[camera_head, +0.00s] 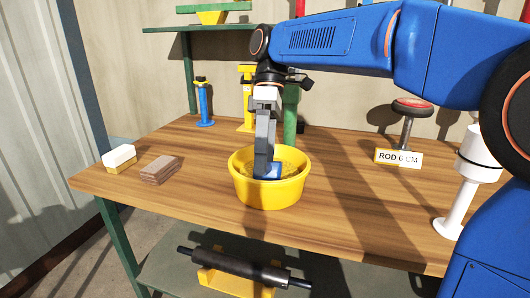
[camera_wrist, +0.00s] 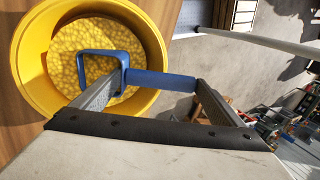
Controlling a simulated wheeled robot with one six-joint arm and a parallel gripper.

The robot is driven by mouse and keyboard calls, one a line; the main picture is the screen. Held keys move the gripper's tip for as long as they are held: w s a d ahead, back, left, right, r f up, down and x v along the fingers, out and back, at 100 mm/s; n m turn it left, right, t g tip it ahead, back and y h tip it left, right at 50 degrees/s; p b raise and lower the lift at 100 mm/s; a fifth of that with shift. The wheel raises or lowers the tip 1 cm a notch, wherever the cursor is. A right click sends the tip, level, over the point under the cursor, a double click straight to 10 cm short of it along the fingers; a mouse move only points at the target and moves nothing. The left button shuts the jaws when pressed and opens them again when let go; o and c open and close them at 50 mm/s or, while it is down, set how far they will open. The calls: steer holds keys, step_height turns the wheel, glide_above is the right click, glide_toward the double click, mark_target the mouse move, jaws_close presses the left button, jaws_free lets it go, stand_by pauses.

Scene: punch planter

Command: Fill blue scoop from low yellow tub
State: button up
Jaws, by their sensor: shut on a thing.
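The low yellow tub (camera_head: 268,195) stands on the wooden table near its front edge. In the wrist view the tub (camera_wrist: 28,65) holds many small round yellow pieces (camera_wrist: 70,50). The blue scoop (camera_head: 272,170) is inside the tub's rim. In the wrist view its open square head (camera_wrist: 84,75) lies over the yellow pieces, and its handle (camera_wrist: 160,81) reaches out to the right. My gripper (camera_head: 264,172) points down into the tub and is shut on the scoop handle; its fingers also show in the wrist view (camera_wrist: 155,88). How deep the scoop sits is hard to tell.
A brown block (camera_head: 162,169) and a white-and-yellow block (camera_head: 119,157) lie on the left. A "ROD 6 CM" sign (camera_head: 398,158), a red-topped stand (camera_head: 410,112) and a white stand (camera_head: 470,170) are on the right. Blue (camera_head: 203,105) and yellow (camera_head: 246,100) tools stand behind.

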steer(key=shift+s+a+f, duration=0.1)
steer(key=shift+s, duration=0.45)
steer(key=shift+r, duration=3.8)
steer(key=shift+s+a+r+t, duration=0.1)
steer(key=shift+s+r+t, duration=0.05)
steer(key=shift+s+t, duration=0.25)
steer(key=shift+s+a+t+h, duration=0.2)
steer(key=shift+s+t+h, duration=0.1)
steer(key=shift+s+t, duration=0.6)
steer(key=shift+s+a+t+h, duration=0.25)
steer(key=shift+s+t, duration=0.35)
steer(key=shift+t, duration=0.6)
steer(key=shift+d, duration=0.1)
